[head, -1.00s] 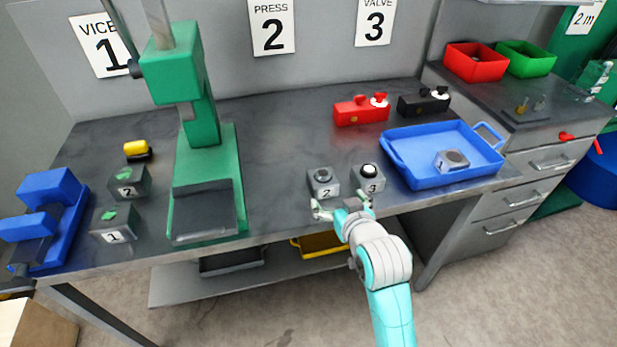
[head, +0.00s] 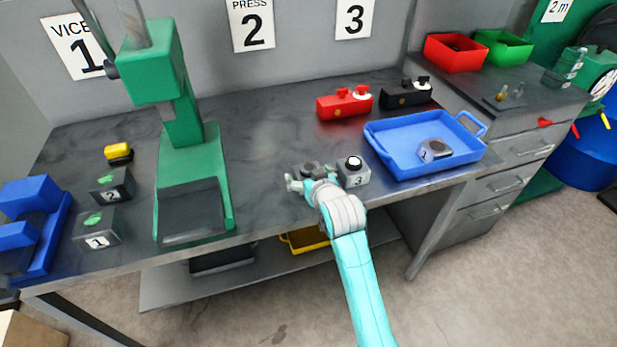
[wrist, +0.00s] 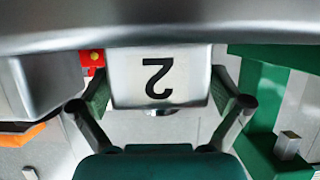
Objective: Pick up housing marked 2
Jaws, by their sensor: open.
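The housing marked 2 is a grey block with a dark round top. In the head view the housing (head: 311,168) stands near the bench's front edge, partly hidden by my gripper (head: 312,182). In the wrist view its front face (wrist: 157,62) shows a black 2 upside down, between the fingers of my gripper (wrist: 160,100). The fingers are open, one on each side of the block. A small gap seems to show on each side, but contact is hard to judge.
A blue tray (head: 392,172) holding another grey housing (head: 436,150) lies at right. A green press (head: 190,150) stands at left, beside dark blocks marked 1 (head: 97,230) and 2 (head: 113,187). Red (head: 343,103) and black (head: 407,93) valve blocks stand behind. Bench between press and housing is clear.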

